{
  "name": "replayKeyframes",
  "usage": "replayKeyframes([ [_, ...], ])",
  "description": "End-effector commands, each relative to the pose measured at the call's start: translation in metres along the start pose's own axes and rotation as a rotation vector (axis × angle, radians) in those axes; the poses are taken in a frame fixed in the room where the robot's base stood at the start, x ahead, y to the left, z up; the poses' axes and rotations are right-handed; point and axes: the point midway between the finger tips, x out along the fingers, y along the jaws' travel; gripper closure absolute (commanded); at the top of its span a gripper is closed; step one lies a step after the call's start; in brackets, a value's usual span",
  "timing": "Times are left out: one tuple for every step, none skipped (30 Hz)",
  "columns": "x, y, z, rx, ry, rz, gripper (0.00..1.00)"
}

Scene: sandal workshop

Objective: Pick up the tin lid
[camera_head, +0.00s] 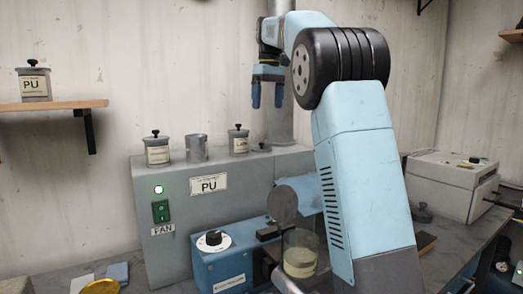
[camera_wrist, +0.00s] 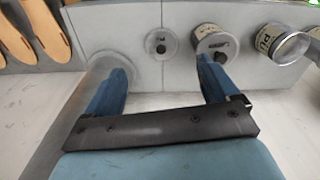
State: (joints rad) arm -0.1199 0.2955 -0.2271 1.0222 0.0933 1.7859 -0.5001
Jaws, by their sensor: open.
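The tin lid (camera_head: 261,148), a small grey disc with a dark knob, lies on top of the grey cabinet, right of the tins. The wrist view shows the lid (camera_wrist: 160,46) from above, between the lines of the two fingers and a little beyond their tips. My gripper (camera_head: 267,102) points down and hangs above the lid, clear of it. Its blue fingers (camera_wrist: 163,66) are apart with nothing between them.
A lidded tin (camera_head: 238,141) stands just left of the lid, then an open tin (camera_head: 196,148) and another lidded tin (camera_head: 157,149). A vertical grey pipe (camera_head: 280,122) rises close to the lid. Sandal soles (camera_wrist: 35,25) show in the wrist view.

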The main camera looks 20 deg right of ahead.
Motion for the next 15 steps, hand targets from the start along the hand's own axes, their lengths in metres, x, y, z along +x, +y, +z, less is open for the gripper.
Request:
replayKeyframes([
  [0.002,0.002,-0.011,-0.014,-0.013,0.0,0.12],
  [0.002,0.002,-0.015,-0.022,-0.018,0.001,0.12],
  [0.003,0.003,-0.02,-0.031,-0.027,0.0,0.12],
  [0.003,0.003,-0.023,-0.038,-0.032,0.0,0.12],
  [0.004,0.003,-0.026,-0.044,-0.036,0.0,0.12],
  [0.004,0.003,-0.029,-0.051,-0.042,-0.001,0.12],
  [0.004,0.003,-0.031,-0.055,-0.045,-0.001,0.12],
  [0.004,0.003,-0.033,-0.057,-0.047,-0.001,0.12],
  [0.005,0.003,-0.034,-0.06,-0.05,-0.001,0.12],
  [0.006,0.003,-0.034,-0.061,-0.051,-0.002,0.12],
  [0.007,0.003,-0.035,-0.062,-0.052,-0.002,0.12],
  [0.01,0.003,-0.035,-0.063,-0.053,-0.002,0.12],
  [0.012,0.003,-0.034,-0.063,-0.053,-0.003,0.12],
  [0.015,0.003,-0.034,-0.063,-0.053,-0.003,0.12],
  [0.019,0.003,-0.034,-0.062,-0.052,-0.003,0.12],
])
